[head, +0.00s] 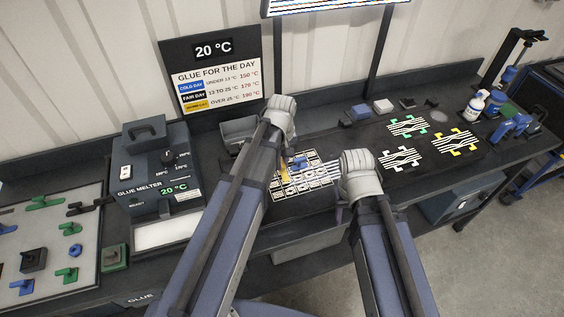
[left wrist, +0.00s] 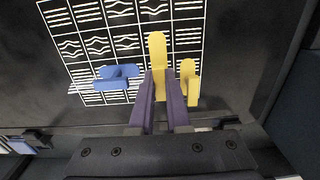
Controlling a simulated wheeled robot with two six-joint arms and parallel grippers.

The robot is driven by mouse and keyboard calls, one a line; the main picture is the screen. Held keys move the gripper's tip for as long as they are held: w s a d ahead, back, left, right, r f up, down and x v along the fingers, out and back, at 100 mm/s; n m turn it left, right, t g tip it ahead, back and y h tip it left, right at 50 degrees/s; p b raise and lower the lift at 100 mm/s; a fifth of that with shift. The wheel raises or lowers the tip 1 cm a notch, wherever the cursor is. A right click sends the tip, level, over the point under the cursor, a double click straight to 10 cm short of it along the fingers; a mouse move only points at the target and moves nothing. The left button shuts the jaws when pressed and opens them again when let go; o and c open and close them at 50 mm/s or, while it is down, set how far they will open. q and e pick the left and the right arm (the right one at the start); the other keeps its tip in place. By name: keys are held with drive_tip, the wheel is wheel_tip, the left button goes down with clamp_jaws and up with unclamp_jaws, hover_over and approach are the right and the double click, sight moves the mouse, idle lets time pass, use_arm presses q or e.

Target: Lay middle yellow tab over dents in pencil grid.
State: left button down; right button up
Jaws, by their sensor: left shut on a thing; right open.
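The pencil grid (head: 275,196) is a dark sheet with white cells, some with straight lines and some with bulging ones; it also shows in the left wrist view (left wrist: 62,48). My left gripper (left wrist: 160,98) is shut on a long yellow tab (left wrist: 157,50) over the grid's near part. A shorter yellow piece (left wrist: 189,85) shows just right of the fingers; I cannot tell whether it belongs to the same tab. A blue tab (left wrist: 115,77) lies on the grid left of the fingers. Whether the held tab touches the grid is unclear. My right gripper (head: 341,212) is open and mostly hidden by its wrist.
The glue melter (head: 152,165) stands left of the grid, with a pale board (head: 52,235) of green, blue and dark pieces beyond it. Several striped cards (head: 408,126) and bottles (head: 477,103) are at the right. A grey bin (head: 236,131) stands behind my left arm.

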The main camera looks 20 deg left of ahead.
use_arm(q)
drive_tip(key=shift+f+b, duration=0.45)
idle(0.6)
drive_tip(key=c, duration=0.8)
unclamp_jaws()
wheel_tip(320, 180, up, 8)
drive_tip(key=p, duration=0.8)
drive_tip(key=shift+f, duration=0.1)
drive_tip(key=s+d+f+m+b, duration=0.1)
drive_tip(key=s+d+m, duration=0.2)
drive_tip(key=s, duration=0.1)
drive_tip(key=s+d+f+m+b, duration=0.2)
drive_tip(key=s+d+m, duration=0.1)
drive_tip(key=s, duration=0.2)
drive_tip(key=s+d+f+m+y+b, duration=0.1)
drive_tip(key=s+d+m+b, duration=0.1)
drive_tip(key=s+d+m, duration=0.1)
drive_tip(key=shift+s+d+f+m, duration=0.2)
drive_tip(key=shift+s+d, duration=0.05)
drive_tip(key=shift+s, duration=0.2)
drive_tip(key=shift+s+d+f+m, duration=0.2)
drive_tip(key=shift+s+d, duration=0.05)
drive_tip(key=shift+s, duration=0.15)
drive_tip(key=shift+s+d+m, duration=0.25)
drive_tip(key=shift+s+m, duration=0.1)
drive_tip(key=shift+m, duration=0.05)
